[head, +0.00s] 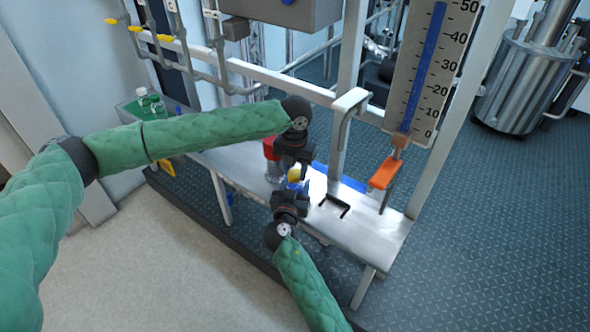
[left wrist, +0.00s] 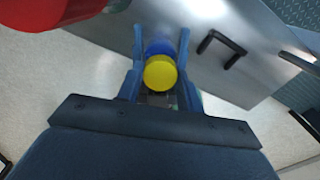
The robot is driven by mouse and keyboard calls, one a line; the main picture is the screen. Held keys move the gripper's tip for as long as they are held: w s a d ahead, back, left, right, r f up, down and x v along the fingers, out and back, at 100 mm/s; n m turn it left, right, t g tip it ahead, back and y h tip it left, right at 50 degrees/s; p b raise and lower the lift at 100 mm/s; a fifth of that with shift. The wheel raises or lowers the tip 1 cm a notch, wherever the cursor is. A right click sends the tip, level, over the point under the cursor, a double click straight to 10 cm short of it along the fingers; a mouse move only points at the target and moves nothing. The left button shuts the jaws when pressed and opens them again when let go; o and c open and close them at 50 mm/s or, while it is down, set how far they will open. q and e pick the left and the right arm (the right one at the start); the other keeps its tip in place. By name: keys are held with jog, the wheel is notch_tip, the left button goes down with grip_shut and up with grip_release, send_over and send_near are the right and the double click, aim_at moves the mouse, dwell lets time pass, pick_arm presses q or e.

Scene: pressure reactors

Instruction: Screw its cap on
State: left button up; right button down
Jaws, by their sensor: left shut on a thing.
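My left gripper (head: 294,166) points down above the bench, shut on a small yellow round piece (head: 294,175). In the left wrist view the yellow piece (left wrist: 160,73) sits between the blue fingers, with a round blue part (left wrist: 160,47) just beyond it. I cannot tell whether the yellow and blue parts are joined. My right gripper (head: 292,190) comes up from below, close under the left one at the bench's front edge; its fingers are largely hidden. A red-topped clear vessel (head: 271,149) stands just left of the grippers; its red top (left wrist: 45,12) also shows at upper left in the left wrist view.
The metal bench (head: 380,237) has a black handle (head: 335,206) right of the grippers. An orange lever (head: 384,173) and a scale panel (head: 425,70) stand farther right. Small bottles (head: 145,98) stand at the back left. Pipes and posts rise behind the bench. The front floor is clear.

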pick_arm(q)
jog(key=m, duration=0.8)
jog(key=shift+w, duration=0.1)
jog(key=o, duration=1)
jog(key=shift+c, duration=0.2)
jog(key=shift+r, duration=2.25)
jog(key=shift+c, duration=0.2)
